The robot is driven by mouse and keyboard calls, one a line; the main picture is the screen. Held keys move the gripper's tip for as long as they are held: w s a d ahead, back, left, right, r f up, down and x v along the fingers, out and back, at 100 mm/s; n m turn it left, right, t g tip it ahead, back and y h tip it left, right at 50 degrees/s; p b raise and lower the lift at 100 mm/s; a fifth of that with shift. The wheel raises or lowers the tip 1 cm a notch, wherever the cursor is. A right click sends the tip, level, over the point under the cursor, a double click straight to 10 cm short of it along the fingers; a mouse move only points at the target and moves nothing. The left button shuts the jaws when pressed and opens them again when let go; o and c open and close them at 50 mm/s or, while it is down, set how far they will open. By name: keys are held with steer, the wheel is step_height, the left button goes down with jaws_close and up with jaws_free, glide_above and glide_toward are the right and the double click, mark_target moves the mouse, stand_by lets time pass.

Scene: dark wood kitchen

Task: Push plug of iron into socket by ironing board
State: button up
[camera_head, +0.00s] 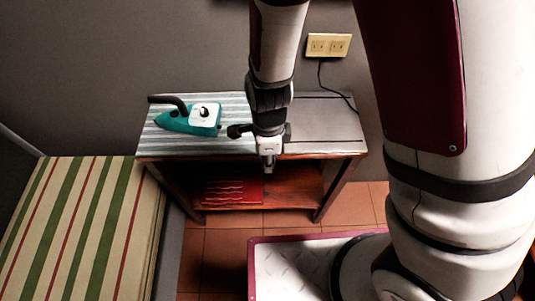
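The teal iron (190,121) with a black handle lies on the left, striped part of the ironing board (230,104). The cream socket plate (328,46) with two outlets is on the wall above the board's right end. A dark cord (335,92) runs from the lower left of the socket plate down to the board's right end. I cannot make out the plug or tell how it sits at the socket. My gripper (268,168) points down at the front edge of the board, right of the iron. Its fingers are too small to tell open from shut.
A low wooden shelf (290,187) under the board holds a reddish item (232,191). A striped bed or bench (75,225) stands at the left. The tiled floor (215,260) is partly clear. My arm covers part of the board and wall.

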steer(key=w+d+r+n, duration=0.2)
steer(key=w+d+n, duration=0.6)
steer(key=w+n, duration=0.1)
steer(key=w+d+r+n, duration=0.3)
steer(key=w+d+n, duration=0.6)
steer(key=shift+r, duration=0.35)
steer(key=shift+a, duration=0.1)
